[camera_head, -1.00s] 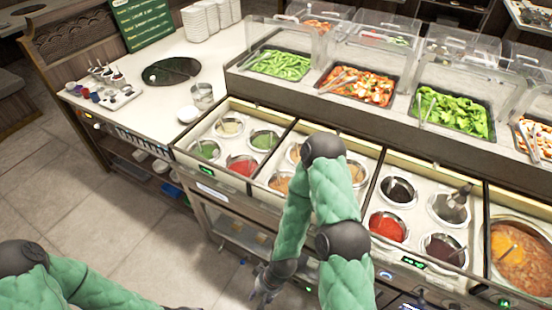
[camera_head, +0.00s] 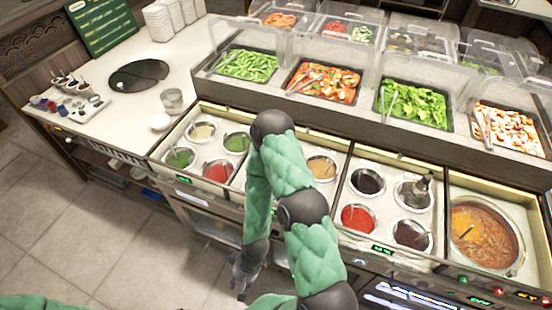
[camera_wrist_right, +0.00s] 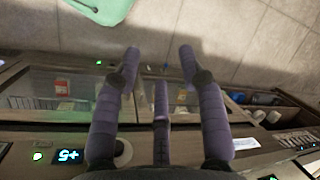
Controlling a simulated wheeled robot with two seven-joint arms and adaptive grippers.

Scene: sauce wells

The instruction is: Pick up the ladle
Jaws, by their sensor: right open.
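My right gripper (camera_head: 240,275) hangs low in front of the counter in the head view, left of my green forearm. In the right wrist view its purple fingers (camera_wrist_right: 158,62) are spread and empty, with the counter front and floor beyond them. A large soup pot (camera_head: 485,240) stands at the right of the counter, well away from the gripper. A thin ladle-like handle (camera_head: 466,232) shows in its orange soup; most of it is hidden. Thin handles also show in several sauce wells, too small to tell apart. My left gripper is out of view.
Sauce wells, such as the red one (camera_head: 357,217), line the counter. My right arm covers some middle wells. Vegetable trays (camera_head: 415,105) under clear covers stand behind. A dark-handled utensil (camera_head: 423,186) sticks up from one well. Floor is free at lower left.

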